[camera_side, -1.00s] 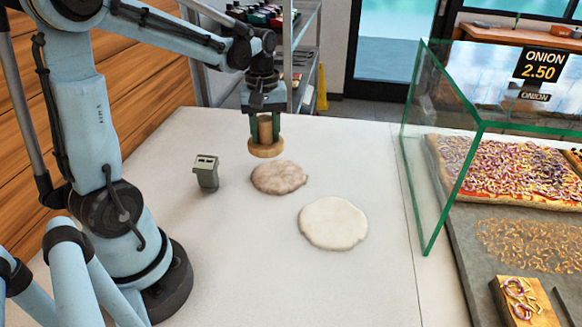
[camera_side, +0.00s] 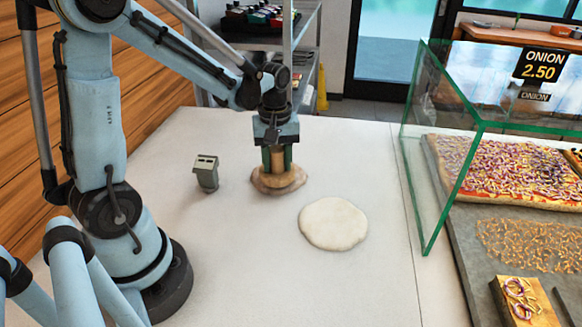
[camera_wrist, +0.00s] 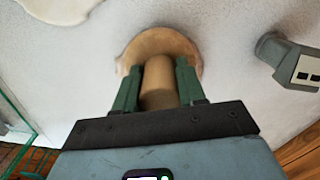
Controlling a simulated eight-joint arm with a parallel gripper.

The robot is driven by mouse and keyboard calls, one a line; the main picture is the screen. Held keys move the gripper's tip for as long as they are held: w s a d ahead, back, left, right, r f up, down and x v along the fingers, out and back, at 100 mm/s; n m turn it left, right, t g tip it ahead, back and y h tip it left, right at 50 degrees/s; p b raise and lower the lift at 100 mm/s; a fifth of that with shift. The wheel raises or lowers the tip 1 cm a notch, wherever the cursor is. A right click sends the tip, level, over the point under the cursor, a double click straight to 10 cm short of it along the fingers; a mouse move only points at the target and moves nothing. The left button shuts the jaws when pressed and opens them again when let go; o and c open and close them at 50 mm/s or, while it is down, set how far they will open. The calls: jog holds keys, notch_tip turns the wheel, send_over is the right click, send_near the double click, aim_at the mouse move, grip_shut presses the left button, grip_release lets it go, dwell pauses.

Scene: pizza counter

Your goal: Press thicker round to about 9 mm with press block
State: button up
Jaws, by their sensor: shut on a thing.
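My gripper (camera_side: 278,160) is shut on the handle of a wooden press block (camera_side: 279,178), a round tan disc with an upright grip. In the wrist view the press block (camera_wrist: 158,85) stands upright between the green fingers (camera_wrist: 157,92). It is over the browner dough round (camera_side: 262,190) and looks to be on it, hiding most of it; exact contact is hard to tell. A paler, wider dough round (camera_side: 333,223) lies to the right and nearer on the white counter. Its edge shows at the upper left of the wrist view (camera_wrist: 60,8).
A small grey-green device (camera_side: 206,174) stands on the counter (camera_side: 270,270) left of the press block. A glass case (camera_side: 420,170) with onion pizza (camera_side: 510,165) is at the right. The front middle of the counter is clear.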

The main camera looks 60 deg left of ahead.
aim_at(276, 149)
jog(key=shift+f, duration=0.25)
jog(key=shift+f, duration=0.5)
jog(key=shift+f, duration=0.25)
dwell(0.5)
jog(key=shift+r, duration=0.1)
jog(key=shift+r, duration=3.7)
